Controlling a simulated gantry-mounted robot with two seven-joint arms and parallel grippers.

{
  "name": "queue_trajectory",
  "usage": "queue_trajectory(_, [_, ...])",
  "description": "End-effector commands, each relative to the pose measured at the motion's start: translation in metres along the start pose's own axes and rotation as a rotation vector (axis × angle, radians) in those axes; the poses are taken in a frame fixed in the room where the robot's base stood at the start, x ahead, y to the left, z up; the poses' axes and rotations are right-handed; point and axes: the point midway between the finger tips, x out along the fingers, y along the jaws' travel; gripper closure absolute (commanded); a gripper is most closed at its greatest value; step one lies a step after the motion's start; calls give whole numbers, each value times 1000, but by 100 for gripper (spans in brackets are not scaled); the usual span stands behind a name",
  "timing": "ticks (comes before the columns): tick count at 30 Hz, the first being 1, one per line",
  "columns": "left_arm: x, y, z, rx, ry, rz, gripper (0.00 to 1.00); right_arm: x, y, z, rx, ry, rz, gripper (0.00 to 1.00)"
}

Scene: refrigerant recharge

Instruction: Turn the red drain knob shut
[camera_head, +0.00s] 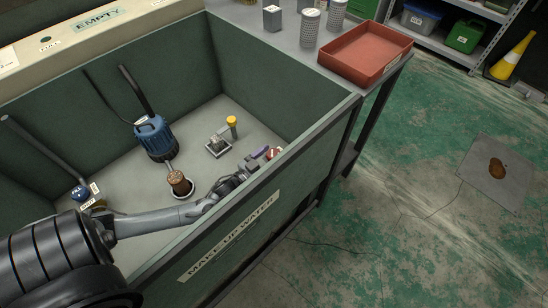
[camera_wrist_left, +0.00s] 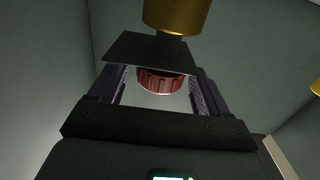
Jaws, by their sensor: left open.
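The red drain knob (camera_head: 272,154) is low inside the green tank, close to its front wall, and is partly covered by my gripper in the head view. In the left wrist view the ribbed red knob (camera_wrist_left: 160,82) shows between the two fingers, with a dark plate (camera_wrist_left: 150,52) covering its upper part. My left gripper (camera_head: 262,153) reaches down into the tank and is open, its purple-grey fingers on either side of the knob. In the left wrist view the gripper (camera_wrist_left: 158,88) shows gaps beside the knob. Contact cannot be told. My right gripper is not in view.
The tank's front rim (camera_head: 290,160) runs just beside my left arm. Inside stand a blue pump (camera_head: 152,138), a brown cylinder (camera_head: 180,183), a yellow-topped fitting (camera_head: 232,122) and a blue valve (camera_head: 79,194). A red tray (camera_head: 366,50) is on the bench behind.

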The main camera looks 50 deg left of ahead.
Motion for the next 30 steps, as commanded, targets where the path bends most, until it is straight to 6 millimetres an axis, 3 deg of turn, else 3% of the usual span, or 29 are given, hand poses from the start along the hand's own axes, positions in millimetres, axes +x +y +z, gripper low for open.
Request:
queue_trajectory(6, [16, 0, 0, 0, 1, 0, 23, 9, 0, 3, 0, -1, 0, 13])
queue_trajectory(16, [18, 0, -1, 0, 0, 0, 23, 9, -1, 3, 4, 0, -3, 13])
queue_trajectory(26, [18, 0, 0, 0, 0, 0, 72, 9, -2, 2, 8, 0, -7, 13])
queue_trajectory(30, [18, 0, -1, 0, 0, 4, 73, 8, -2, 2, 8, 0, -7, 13])
